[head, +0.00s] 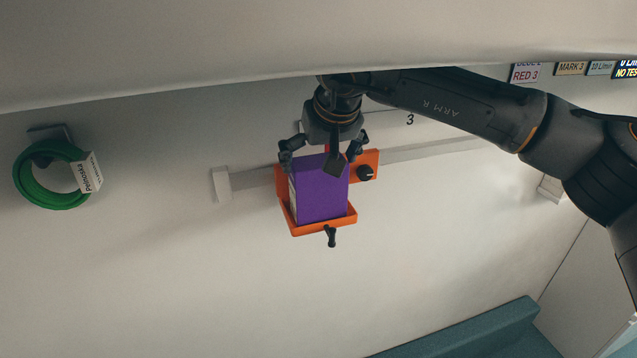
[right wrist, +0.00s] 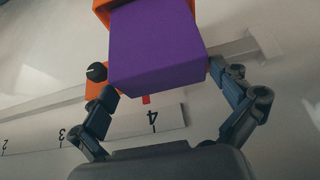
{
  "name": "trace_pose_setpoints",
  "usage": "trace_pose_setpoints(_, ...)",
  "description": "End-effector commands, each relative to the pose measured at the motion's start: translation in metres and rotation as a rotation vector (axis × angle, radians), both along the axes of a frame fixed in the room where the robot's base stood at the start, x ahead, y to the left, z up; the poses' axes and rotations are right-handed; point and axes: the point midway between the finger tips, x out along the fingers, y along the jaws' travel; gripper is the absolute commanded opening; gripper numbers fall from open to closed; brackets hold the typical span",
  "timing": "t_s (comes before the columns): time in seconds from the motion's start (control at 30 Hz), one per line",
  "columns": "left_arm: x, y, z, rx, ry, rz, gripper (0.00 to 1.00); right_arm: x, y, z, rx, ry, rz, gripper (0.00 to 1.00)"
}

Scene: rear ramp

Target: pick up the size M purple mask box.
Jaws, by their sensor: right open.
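The purple mask box (head: 322,190) stands in an orange holder (head: 295,228) on the wall rail in the head view. In the right wrist view the purple box (right wrist: 155,52) fills the upper middle. No size letter is readable on it. My right gripper (head: 322,158) is at the top of the box, with its fingers spread on either side. In the right wrist view the fingertips of the right gripper (right wrist: 168,85) flank the near end of the box; whether they touch it I cannot tell. My left gripper is not in view.
A pale rail (head: 425,150) runs along the wall behind the holder. A dark knob (head: 366,173) sits at the holder's right and a dark handle (head: 331,236) below it. A green roll (head: 48,196) with a label hangs at left. A teal surface (head: 480,335) lies at lower right.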

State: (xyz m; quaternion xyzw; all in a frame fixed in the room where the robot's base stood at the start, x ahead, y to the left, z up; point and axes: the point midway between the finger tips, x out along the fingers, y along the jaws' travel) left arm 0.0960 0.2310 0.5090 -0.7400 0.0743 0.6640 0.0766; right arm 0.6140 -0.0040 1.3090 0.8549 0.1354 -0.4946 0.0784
Motion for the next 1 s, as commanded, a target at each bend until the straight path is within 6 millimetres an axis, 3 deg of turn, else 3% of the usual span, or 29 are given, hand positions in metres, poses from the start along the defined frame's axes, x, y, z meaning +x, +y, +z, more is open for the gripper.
trace_pose_setpoints(0.3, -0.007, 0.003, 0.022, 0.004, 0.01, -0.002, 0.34, 0.022, 0.007, -0.038, 0.0, 0.003, -0.001, 1.0)
trace_pose_setpoints(0.57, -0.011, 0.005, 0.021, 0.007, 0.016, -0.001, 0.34, 0.024, 0.008, -0.043, 0.0, 0.0, 0.0, 1.0)
trace_pose_setpoints(0.6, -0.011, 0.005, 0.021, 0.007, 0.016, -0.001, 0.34, 0.024, 0.008, -0.043, 0.0, 0.0, 0.0, 0.98)
trace_pose_setpoints(0.8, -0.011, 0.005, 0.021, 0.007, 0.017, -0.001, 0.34, 0.024, 0.008, -0.043, 0.0, 0.0, -0.001, 0.58)
trace_pose_setpoints(1.0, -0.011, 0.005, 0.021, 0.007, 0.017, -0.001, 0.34, 0.024, 0.008, -0.043, 0.0, 0.0, -0.001, 0.58)
